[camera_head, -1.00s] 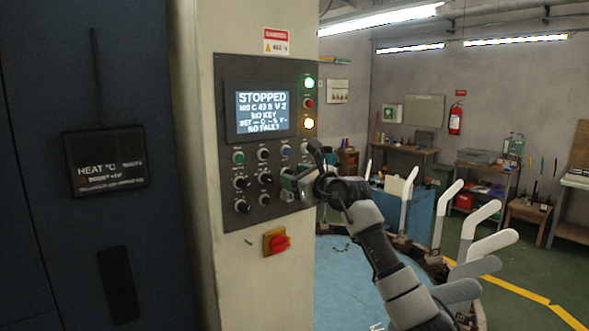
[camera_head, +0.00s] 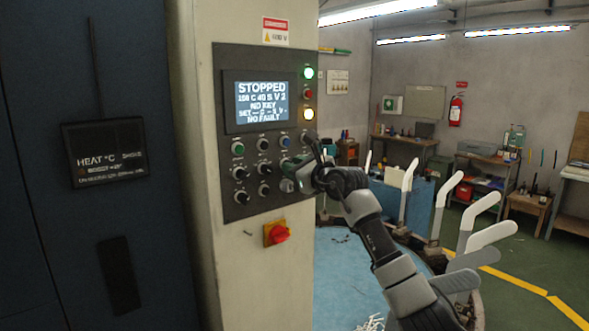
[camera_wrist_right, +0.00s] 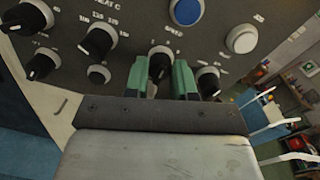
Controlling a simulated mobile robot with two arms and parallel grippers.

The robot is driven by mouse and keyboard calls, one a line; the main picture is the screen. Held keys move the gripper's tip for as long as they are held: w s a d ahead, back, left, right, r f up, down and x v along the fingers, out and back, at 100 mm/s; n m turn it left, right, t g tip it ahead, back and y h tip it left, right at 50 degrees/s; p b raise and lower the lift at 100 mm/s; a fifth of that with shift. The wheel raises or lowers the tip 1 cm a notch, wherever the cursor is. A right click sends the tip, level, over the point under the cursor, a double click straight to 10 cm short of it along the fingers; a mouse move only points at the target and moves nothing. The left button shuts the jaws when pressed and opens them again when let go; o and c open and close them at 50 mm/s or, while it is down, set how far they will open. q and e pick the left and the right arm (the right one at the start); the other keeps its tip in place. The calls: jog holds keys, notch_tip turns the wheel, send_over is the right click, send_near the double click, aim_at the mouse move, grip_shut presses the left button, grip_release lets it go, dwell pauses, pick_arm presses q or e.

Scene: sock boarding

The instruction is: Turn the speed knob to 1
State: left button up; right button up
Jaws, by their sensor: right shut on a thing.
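The speed knob (camera_wrist_right: 159,66) is a black knob under the SPEED label in the right wrist view. My right gripper (camera_wrist_right: 160,78) has its two green fingers on either side of this knob and is shut on it. Its pointer setting is too small to read surely. In the head view my right gripper (camera_head: 294,171) covers the knob at the right part of the control panel (camera_head: 230,207). My left gripper is not in view.
Several black knobs (camera_wrist_right: 98,40) sit left of the gripper, and another (camera_wrist_right: 207,82) sits close on its right. A blue button (camera_wrist_right: 186,11) and a white button (camera_wrist_right: 242,39) are above. A red switch (camera_head: 279,234) on yellow is below the panel.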

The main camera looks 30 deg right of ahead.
jog(key=shift+n+b, duration=1.55)
jog(key=shift+n, duration=2.65)
jog(key=o, duration=0.9)
